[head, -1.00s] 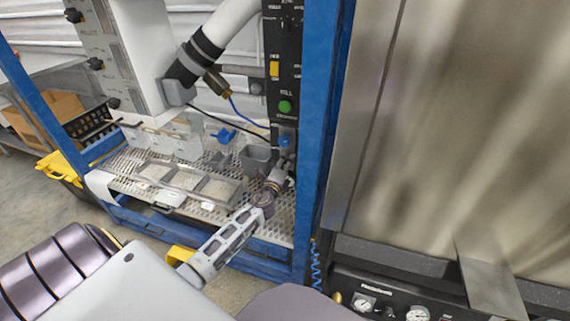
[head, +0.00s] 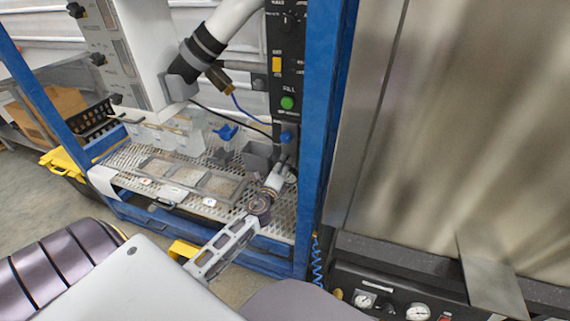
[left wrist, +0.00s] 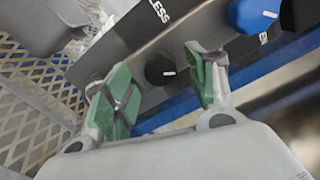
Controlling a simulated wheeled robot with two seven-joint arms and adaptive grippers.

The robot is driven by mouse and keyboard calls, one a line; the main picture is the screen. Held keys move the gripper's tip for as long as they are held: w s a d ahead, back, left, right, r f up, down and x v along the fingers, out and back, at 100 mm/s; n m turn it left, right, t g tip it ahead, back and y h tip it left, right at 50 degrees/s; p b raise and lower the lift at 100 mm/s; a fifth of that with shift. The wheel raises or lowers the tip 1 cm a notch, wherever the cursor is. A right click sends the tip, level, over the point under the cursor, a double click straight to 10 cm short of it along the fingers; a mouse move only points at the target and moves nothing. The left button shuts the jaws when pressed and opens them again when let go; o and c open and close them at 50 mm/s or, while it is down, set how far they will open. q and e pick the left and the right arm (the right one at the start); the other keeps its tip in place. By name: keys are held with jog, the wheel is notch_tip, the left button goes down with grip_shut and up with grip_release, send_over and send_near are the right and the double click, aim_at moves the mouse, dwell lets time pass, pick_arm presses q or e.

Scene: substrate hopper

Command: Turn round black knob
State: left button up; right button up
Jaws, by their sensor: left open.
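The round black knob (left wrist: 160,69) with a white mark sits on the dark control panel in the left wrist view. My left gripper (left wrist: 158,78) has its two green-padded fingers open, one on either side of the knob in the picture. I cannot tell whether a pad touches it. In the head view my left gripper (head: 286,166) is at the lower end of the black panel (head: 286,75), below a blue knob (head: 286,137). The round knob there is hidden or too small to make out. My right gripper is not in view.
In the left wrist view a blue knob (left wrist: 250,14) and another black knob (left wrist: 298,14) sit close by. A green button (head: 287,102) is higher on the panel. A blue frame post (head: 325,130) stands just right; perforated shelving (head: 130,156) lies left.

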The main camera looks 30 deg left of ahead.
pick_arm(q)
jog(key=v, duration=0.7)
jog(key=shift+s, duration=0.15)
dwell(0.4)
dwell(0.5)
jog(key=s+a+f+n+g+y, duration=0.35)
jog(key=a+f+n+g, duration=0.2)
jog(key=f+n, duration=0.35)
jog(key=s+d+f+n+g+h, duration=0.2)
jog(key=s+f+n+g, duration=0.25)
jog(key=f, duration=0.55)
jog(key=s+d+f+n+g+h, duration=0.1)
jog(key=s+d+f+g+h, duration=0.1)
jog(key=s+d+f, duration=0.6)
jog(key=s+d+f+n+g+h+p, duration=0.1)
jog(key=s+d+f+n+g+h, duration=0.1)
jog(key=s+d+f, duration=0.6)
jog(key=s+d+g+h, duration=0.1)
jog(key=d+h, duration=0.1)
jog(key=d, duration=0.3)
jog(key=shift+s, duration=0.3)
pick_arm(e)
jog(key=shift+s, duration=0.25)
